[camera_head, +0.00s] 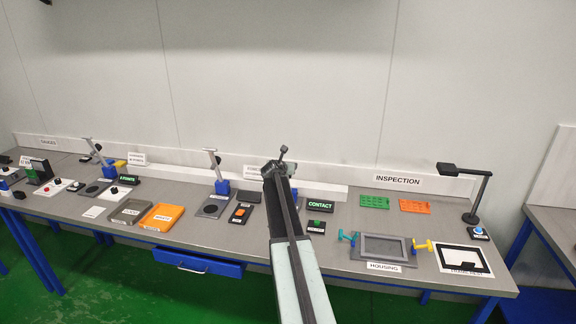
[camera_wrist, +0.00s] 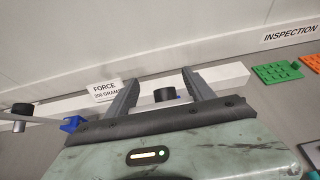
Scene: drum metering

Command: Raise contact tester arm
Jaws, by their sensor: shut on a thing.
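My gripper (camera_head: 279,167) is over the back of the bench, just left of the green CONTACT sign (camera_head: 320,205). In the head view the knob end of the contact tester arm (camera_head: 284,150) sticks up above the fingertips. The rest of this tester, including its base, is mostly hidden behind my arm.
Another tester with a blue base (camera_head: 222,188) and raised arm stands to the left. On the right are a HOUSING fixture (camera_head: 384,247), green (camera_head: 374,202) and orange (camera_head: 414,207) trays and a black lamp (camera_head: 480,195). A white ledge (camera_wrist: 230,75) runs along the wall.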

